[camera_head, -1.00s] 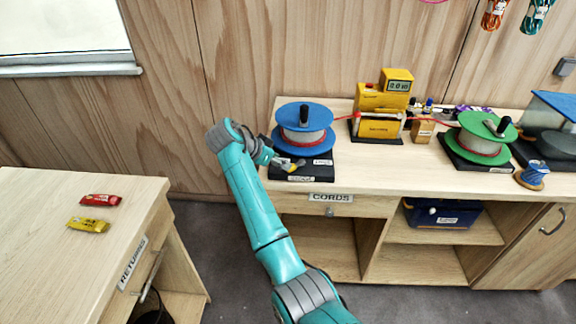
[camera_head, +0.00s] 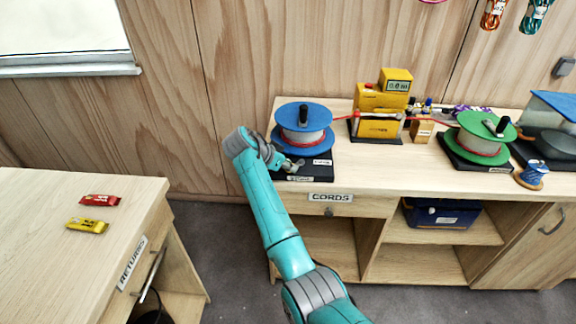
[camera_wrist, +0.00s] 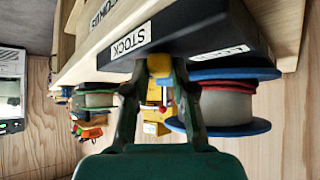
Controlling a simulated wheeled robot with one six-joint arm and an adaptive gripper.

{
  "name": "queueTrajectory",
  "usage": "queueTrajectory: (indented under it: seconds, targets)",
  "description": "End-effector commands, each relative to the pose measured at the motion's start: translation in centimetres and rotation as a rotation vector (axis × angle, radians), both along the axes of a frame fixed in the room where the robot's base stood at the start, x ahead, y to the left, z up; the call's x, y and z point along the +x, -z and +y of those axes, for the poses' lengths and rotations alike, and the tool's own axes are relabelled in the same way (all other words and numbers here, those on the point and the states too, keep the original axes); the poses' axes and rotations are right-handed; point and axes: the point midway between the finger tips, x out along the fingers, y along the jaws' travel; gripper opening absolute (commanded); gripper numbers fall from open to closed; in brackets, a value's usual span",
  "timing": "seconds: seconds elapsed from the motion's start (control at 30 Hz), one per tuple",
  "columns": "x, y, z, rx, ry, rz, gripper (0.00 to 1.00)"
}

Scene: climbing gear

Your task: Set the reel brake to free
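The blue reel (camera_head: 303,116) stands on a black base (camera_head: 318,170) at the left end of the bench; a red cord runs from the reel. In the wrist view, which looks upside down, the reel (camera_wrist: 235,100) is at right and the base (camera_wrist: 205,35) with its STOCK label at top. My gripper (camera_head: 290,166) is at the base's front left.
A yellow measuring device (camera_head: 378,112) stands right of the reel. The cord leads past it to a green reel (camera_head: 486,137). A CORDS drawer (camera_head: 330,202) is below the bench top. A RETURNS table (camera_head: 120,215) with two wrapped bars is at left.

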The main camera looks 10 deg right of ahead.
Motion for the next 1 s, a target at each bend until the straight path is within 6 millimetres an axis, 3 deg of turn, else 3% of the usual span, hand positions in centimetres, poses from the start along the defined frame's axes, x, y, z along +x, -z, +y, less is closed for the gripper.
queueTrajectory:
  seconds: [0.47, 1.0]
  targets:
    - [-0.6, 0.1, -0.3, 0.001, -0.093, -0.001, 0.0]
    - [-2.5, 0.0, -2.5, 0.0, -0.562, -0.002, 0.0]
